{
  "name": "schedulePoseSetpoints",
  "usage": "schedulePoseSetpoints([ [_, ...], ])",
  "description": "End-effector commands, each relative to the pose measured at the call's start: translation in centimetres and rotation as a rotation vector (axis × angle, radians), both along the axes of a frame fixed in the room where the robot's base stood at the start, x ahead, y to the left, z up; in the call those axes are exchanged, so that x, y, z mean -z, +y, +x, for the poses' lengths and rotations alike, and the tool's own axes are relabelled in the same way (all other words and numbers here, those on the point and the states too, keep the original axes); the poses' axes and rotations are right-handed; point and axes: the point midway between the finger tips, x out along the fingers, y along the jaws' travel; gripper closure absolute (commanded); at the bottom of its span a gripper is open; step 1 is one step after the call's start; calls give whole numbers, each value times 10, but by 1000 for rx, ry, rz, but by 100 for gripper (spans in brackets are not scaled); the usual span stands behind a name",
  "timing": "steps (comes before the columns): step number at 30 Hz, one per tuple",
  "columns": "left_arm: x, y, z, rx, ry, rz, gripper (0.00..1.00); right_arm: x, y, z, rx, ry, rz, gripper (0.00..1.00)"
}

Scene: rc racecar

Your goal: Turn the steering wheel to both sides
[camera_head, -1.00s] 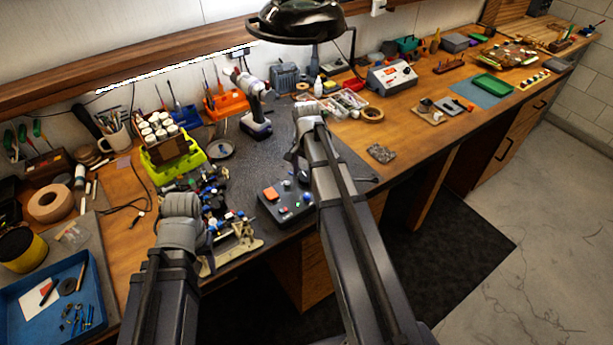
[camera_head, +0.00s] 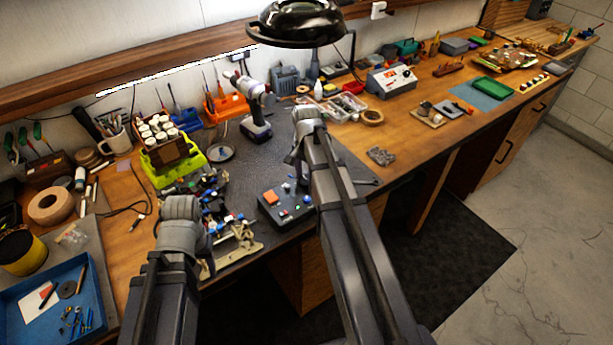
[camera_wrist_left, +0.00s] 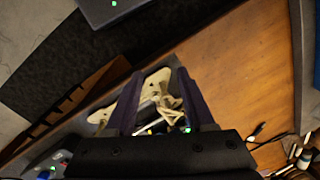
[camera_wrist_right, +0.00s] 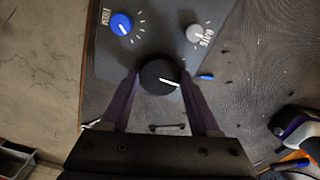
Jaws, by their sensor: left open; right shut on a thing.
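The dark control box (camera_head: 287,206) with an orange button and coloured knobs sits near the bench's front edge. In the right wrist view, a round black knob with a white line (camera_wrist_right: 158,78) is on this box, next to a blue knob (camera_wrist_right: 121,23) and a grey knob (camera_wrist_right: 194,33). My right gripper (camera_wrist_right: 160,84) is shut on the black knob, one finger on each side. The beige racecar chassis (camera_head: 240,243) is left of the box. My left gripper (camera_wrist_left: 159,72) is open above it, with beige parts (camera_wrist_left: 158,88) showing between and beyond its fingers. Both grippers' fingertips are hidden in the head view.
A cordless drill (camera_head: 254,112) stands behind the box. A lime-green holder (camera_head: 180,172) with white-capped bottles stands behind the racecar. A blue tray (camera_head: 95,275) lies at the left front. A black lamp (camera_head: 297,22) hangs above.

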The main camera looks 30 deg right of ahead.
Motion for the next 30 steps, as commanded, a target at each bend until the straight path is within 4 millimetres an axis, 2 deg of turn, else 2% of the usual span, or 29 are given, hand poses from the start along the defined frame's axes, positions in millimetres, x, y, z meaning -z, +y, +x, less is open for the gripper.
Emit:
schedulePoseSetpoints([
  [8, 0, 0, 0, 0, 0, 0, 46, 0, 0, 0, -109, 0, 0, 93],
  [30, 0, 0, 0, 0, 0, 0, 46, 0, 0, 0, -676, 0, 0, 93],
])
